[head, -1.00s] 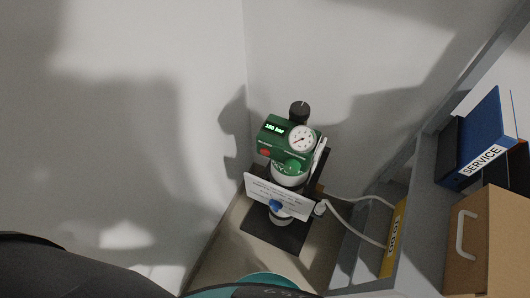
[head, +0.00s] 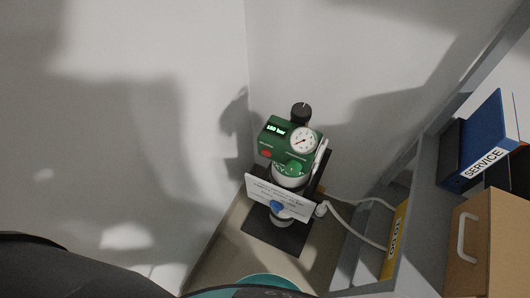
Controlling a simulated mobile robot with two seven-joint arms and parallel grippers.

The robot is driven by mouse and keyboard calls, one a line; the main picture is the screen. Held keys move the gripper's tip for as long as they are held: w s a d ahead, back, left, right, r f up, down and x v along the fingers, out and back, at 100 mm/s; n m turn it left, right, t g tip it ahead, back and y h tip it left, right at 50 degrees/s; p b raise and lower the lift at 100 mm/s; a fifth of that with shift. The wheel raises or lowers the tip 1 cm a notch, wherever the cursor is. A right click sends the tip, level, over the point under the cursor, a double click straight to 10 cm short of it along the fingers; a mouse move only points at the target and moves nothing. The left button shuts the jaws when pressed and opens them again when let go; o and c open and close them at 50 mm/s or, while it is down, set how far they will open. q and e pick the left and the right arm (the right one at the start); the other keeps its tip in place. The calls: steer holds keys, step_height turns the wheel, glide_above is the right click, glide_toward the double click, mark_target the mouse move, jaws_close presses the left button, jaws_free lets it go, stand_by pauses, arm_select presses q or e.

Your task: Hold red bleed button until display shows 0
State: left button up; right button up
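The red bleed button (head: 266,154) is on the green face, below the display and left of the round white gauge (head: 303,140). Nothing touches the button. A black knob (head: 301,112) stands at the top, and a blue knob (head: 277,206) shows lower down by a white printed card (head: 279,196). Neither of my grippers is in view.
At right are a grey shelf with a blue SERVICE binder (head: 484,145), a cardboard box (head: 484,240) and a yellow labelled item (head: 395,240). A white hose (head: 352,229) runs from the cylinder toward the shelf. Walls stand close behind and left.

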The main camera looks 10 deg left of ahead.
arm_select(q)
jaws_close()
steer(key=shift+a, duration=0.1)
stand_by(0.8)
